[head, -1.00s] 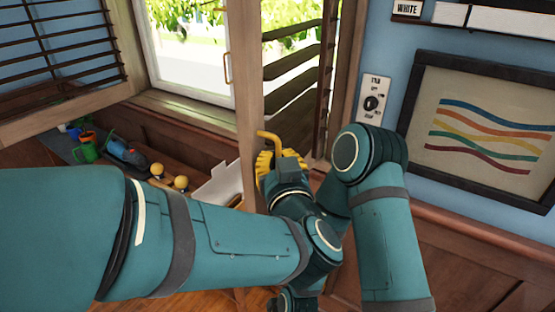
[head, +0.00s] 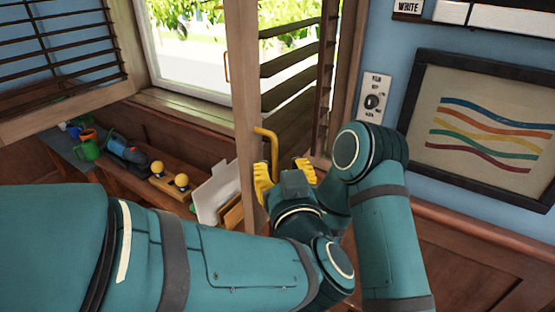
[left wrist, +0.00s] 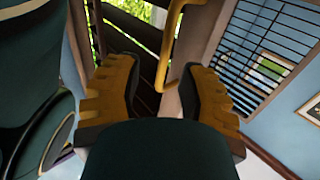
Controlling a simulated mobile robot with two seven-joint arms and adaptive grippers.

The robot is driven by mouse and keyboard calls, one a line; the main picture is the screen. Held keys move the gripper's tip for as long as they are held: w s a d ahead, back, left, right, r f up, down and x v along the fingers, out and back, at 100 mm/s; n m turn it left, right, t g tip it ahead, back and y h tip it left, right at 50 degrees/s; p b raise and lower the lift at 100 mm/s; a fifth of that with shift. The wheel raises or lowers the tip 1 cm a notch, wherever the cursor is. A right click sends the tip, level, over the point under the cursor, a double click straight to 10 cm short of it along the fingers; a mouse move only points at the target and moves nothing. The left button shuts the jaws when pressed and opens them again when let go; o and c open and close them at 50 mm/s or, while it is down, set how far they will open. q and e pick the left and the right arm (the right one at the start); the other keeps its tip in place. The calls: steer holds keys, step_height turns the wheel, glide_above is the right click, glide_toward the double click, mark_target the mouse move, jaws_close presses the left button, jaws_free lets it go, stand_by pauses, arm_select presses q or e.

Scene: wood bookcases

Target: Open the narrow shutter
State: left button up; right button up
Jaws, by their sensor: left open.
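The narrow shutter (head: 243,100) is a wooden frame with dark slats, standing swung out from the window opening at an angle. Its yellow bar handle (head: 274,150) is on the frame edge facing me; the handle also shows in the left wrist view (left wrist: 168,50). My left gripper (head: 284,176) is open, its yellow fingers spread just below the handle. In the left wrist view, the handle's lower end lies between and beyond the open fingertips (left wrist: 160,78), with no clear contact. My right gripper is not in view.
A wider slatted shutter (head: 60,60) stands at the upper left. Below the window, a bench holds a green watering can (head: 87,150), yellow balls (head: 157,168) and a white panel (head: 214,190). A framed picture (head: 480,65) and dial plate (head: 373,98) are on the right wall.

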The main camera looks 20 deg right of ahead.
arm_select(q)
steer(key=s+a, duration=0.1)
steer(key=s, duration=0.7)
steer(key=shift+s+a, duration=0.15)
steer(key=shift+a, duration=0.15)
